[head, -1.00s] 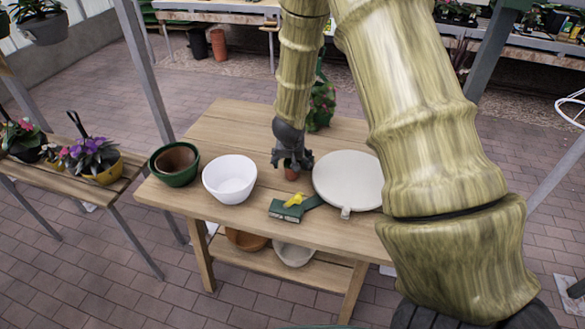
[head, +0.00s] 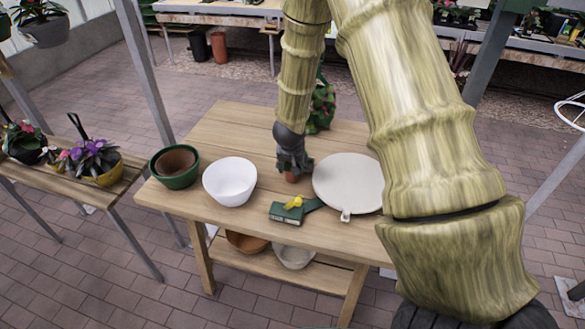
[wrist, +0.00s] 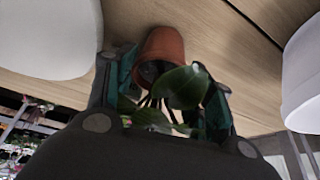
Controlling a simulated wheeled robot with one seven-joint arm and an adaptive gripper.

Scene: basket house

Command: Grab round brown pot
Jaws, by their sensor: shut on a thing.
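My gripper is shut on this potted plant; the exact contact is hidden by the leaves.
A white bowl (head: 230,182) stands left of my gripper, and a round pale plate (head: 348,182) lies close on its right. A green box (head: 290,212) with a yellow item is in front. A leafy plant (head: 321,107) stands behind. The table's back left is bare.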

